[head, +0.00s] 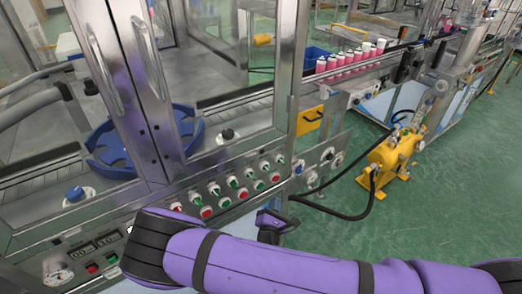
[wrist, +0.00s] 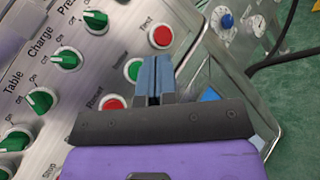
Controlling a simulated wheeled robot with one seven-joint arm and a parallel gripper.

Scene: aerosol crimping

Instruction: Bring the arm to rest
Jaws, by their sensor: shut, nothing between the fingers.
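My purple arm crosses the lower part of the head view. My gripper (wrist: 151,80) shows in the wrist view, with its two blue-grey fingers together and nothing between them. In the head view the gripper end (head: 272,226) is partly hidden behind my arm. The fingers are over the metal control panel (wrist: 115,70), close to its red and green knobs. I cannot tell whether they touch the panel.
The crimping machine (head: 160,120) with glass doors fills the left. Pink aerosol cans (head: 345,62) stand on a conveyor at the back. A yellow pump (head: 390,155) with black hoses stands on the green floor to the right. Open floor lies around it.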

